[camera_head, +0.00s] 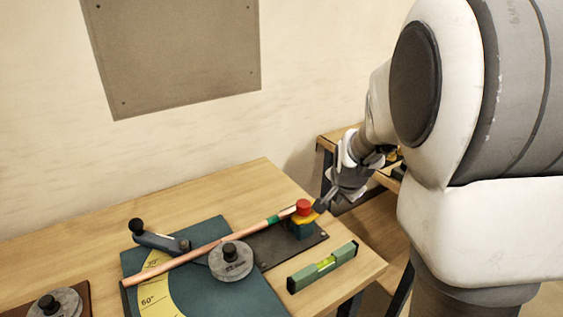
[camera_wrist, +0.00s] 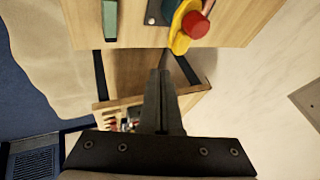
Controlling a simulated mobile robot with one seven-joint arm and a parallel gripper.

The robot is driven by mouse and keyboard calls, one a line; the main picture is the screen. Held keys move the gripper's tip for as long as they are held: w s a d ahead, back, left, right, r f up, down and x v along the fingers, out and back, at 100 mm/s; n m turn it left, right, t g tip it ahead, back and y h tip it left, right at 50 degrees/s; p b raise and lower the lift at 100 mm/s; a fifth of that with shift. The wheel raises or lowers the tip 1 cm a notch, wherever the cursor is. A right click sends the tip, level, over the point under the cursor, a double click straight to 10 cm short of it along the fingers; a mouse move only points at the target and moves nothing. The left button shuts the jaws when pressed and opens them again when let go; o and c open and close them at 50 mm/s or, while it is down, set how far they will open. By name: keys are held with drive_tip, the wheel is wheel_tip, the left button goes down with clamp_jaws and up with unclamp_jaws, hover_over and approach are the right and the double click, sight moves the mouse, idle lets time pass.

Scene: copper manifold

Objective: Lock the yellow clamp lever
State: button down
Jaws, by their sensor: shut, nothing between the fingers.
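The yellow clamp lever (camera_wrist: 180,40) has a red knob (camera_wrist: 196,25) and sits at the end of the bending fixture on the bench. In the head view the red knob (camera_head: 303,207) stands above the clamp's dark green base (camera_head: 301,229), with a little of the yellow lever (camera_head: 305,218) showing. A copper tube (camera_head: 205,249) runs into the clamp from the left. My gripper (camera_wrist: 161,74) is shut and empty, its fingertips just short of the lever in the wrist view. In the head view my gripper (camera_head: 322,205) is right beside the clamp; whether it touches the lever is unclear.
A green spirit level (camera_head: 322,266) lies in front of the clamp. A round grey former (camera_head: 231,260) and a dark-handled bending arm (camera_head: 160,238) sit on the teal plate (camera_head: 205,290). A second wooden bench (camera_head: 327,140) stands behind my arm.

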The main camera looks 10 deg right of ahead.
drive_tip(key=w+f+b, duration=0.1)
drive_tip(key=w+f, duration=0.8)
drive_tip(key=shift+w+d+f, duration=0.15)
drive_tip(key=shift+d+f, duration=0.05)
drive_tip(key=shift+f, duration=0.1)
drive_tip(key=shift+b, duration=0.45)
